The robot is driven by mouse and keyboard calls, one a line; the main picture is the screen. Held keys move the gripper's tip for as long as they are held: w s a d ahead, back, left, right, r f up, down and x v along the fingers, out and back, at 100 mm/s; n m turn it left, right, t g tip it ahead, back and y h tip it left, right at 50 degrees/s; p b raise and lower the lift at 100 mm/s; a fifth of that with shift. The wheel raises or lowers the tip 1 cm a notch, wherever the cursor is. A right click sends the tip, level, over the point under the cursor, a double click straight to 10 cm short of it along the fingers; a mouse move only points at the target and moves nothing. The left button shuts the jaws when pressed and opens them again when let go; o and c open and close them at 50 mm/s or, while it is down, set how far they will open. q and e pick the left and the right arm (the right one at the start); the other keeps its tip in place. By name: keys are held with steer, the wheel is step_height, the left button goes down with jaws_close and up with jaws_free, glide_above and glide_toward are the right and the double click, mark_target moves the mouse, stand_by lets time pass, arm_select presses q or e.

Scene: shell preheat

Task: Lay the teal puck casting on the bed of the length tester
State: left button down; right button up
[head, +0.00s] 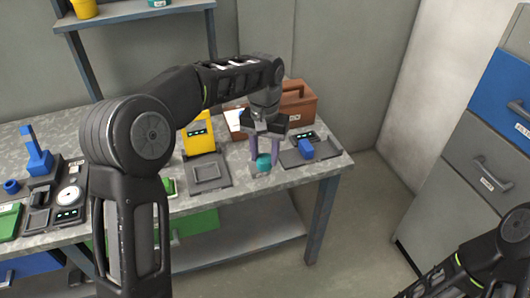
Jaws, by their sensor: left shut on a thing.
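My left gripper (264,158) reaches over the bench's right part and points down. Its two purple fingers are shut on the teal puck casting (263,161). The puck is low over the bench top, near the front edge; I cannot tell whether it touches the bench. Just right of the gripper is a flat dark grey device (290,159) with a small lit display and a blue block (306,149) on it. It may be the length tester, but no label is readable. My right gripper is outside the view; only part of my right arm shows at the lower right.
Left of the gripper are a grey tray-like plate (208,172) and a yellow device (199,137) with a display. A brown box (298,104) stands behind. More blue, grey and green devices fill the bench's left. Drawer cabinets (478,160) stand at the right, across open floor.

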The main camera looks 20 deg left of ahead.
arm_select(q)
steer(key=shift+s+f, duration=0.45)
steer(key=shift+s, duration=0.3)
steer(key=s+f, duration=0.3)
steer(key=f, duration=0.6)
steer(key=s+f, duration=0.3)
steer(key=f, duration=0.7)
steer(key=shift+s+f, duration=0.15)
steer(key=shift+s, duration=0.2)
